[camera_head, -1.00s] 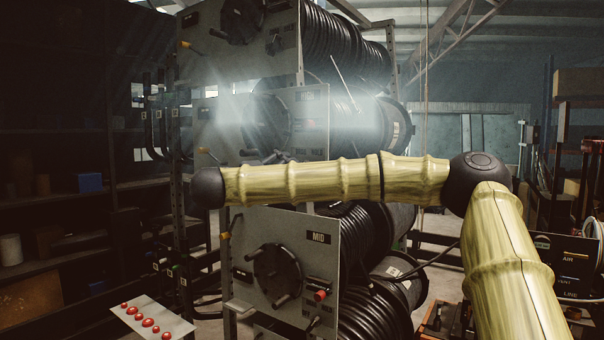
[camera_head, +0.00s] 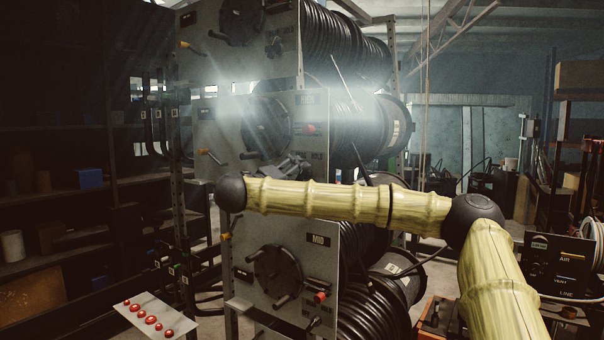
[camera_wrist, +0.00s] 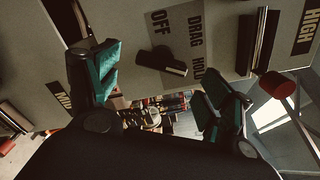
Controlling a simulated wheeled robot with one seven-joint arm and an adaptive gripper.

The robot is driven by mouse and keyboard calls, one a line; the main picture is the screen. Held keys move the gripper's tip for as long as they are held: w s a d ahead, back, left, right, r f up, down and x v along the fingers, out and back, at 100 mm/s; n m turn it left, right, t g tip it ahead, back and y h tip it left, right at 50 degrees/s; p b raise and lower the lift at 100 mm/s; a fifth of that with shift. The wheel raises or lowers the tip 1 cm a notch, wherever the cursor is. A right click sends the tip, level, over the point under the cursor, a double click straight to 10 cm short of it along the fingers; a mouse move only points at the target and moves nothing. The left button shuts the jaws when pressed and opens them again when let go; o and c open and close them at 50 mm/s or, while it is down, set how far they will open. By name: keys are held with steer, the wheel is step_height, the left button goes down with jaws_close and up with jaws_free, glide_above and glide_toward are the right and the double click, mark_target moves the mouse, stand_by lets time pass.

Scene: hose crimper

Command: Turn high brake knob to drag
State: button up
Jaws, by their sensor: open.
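The high brake knob (camera_wrist: 162,62) is a short black bar on the grey high panel, beside the printed words OFF, DRAG and HOLD (camera_wrist: 196,45) in the wrist view. I cannot tell which word it points at. My gripper (camera_wrist: 160,88) is open, with one teal-padded finger on each side of the knob's position in the picture. The knob appears between and slightly beyond the fingertips; no contact shows. In the head view my gripper (camera_head: 291,166) is a dark shape at the lower edge of the high panel (camera_head: 228,130), and the knob cannot be made out there.
A red knob (camera_wrist: 278,85) on the panel is right of my gripper in the wrist view. The mid panel (camera_head: 318,265) with its handwheel is below. Hose reels (camera_head: 395,280) stand behind the panels. A plate with several red buttons (camera_head: 150,319) is at lower left.

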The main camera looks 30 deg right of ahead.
mark_target(301, 176)
steer(key=shift+p+x, duration=1.05)
steer(key=shift+x, duration=0.5)
steer(key=shift+w+d, duration=0.15)
steer(key=shift+d, duration=0.55)
steer(key=c, duration=1)
